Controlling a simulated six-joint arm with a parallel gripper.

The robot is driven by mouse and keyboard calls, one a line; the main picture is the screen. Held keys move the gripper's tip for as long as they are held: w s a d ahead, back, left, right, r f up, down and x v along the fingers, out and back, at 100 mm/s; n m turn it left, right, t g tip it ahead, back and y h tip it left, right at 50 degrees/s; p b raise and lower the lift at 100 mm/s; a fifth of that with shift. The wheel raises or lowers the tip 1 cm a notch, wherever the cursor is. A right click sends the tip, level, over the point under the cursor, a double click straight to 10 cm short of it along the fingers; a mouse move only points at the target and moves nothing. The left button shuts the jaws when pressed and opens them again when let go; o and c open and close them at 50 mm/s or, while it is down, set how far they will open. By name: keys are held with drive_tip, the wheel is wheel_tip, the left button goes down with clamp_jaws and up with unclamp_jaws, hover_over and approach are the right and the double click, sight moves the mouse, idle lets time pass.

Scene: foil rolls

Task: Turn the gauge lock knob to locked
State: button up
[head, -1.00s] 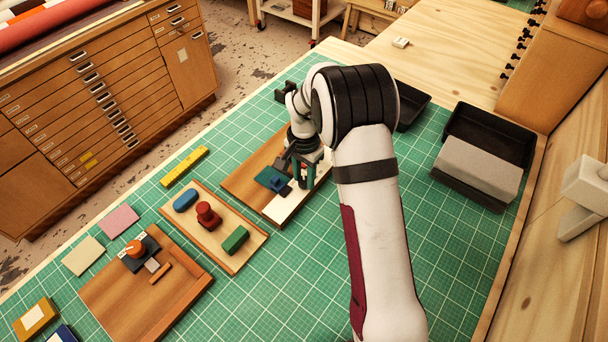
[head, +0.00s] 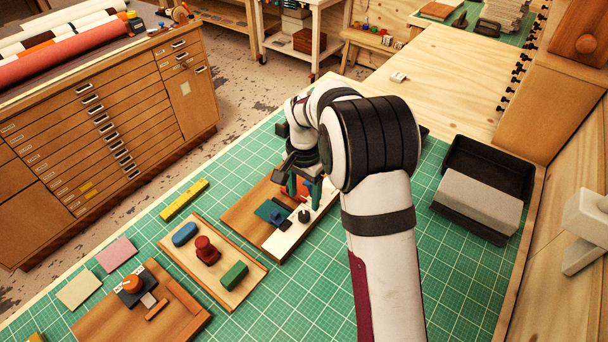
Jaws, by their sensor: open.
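My gripper (head: 303,188) is open, its teal fingers pointing down over the far part of a wooden board (head: 243,207). That board carries a teal plate with a blue piece (head: 280,223) and a white strip (head: 283,242) with a small black knob (head: 305,216). The fingertips look just above and behind the black knob, apart from it. An orange knob (head: 132,284) sits on a dark block on another wooden board (head: 160,318) at the lower left, well away from my gripper. I cannot tell from labels which knob is the gauge lock.
A tray (head: 232,283) between the boards holds a blue block (head: 185,233), a red knobbed piece (head: 207,250) and a green block (head: 234,275). A yellow bar (head: 184,200) lies behind. A black bin with a grey block (head: 478,188) stands right. The mat's right front is clear.

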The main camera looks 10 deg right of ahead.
sight(304, 214)
wheel_tip(304, 214, up, 9)
drive_tip(key=shift+r, duration=0.2)
drive_tip(key=s+r+n+y, duration=0.1)
drive_tip(key=s+r, duration=0.2)
drive_tip(key=s, duration=0.6)
drive_tip(key=s+r+n, duration=0.1)
drive_tip(key=s+r, duration=0.1)
drive_tip(key=s, duration=0.7)
drive_tip(key=s+f+n, duration=0.1)
drive_tip(key=s+f, duration=0.2)
drive_tip(key=s, duration=1.1)
drive_tip(key=shift+f+n+y, duration=0.2)
drive_tip(key=shift+n+y, duration=0.1)
drive_tip(key=shift+y, duration=0.1)
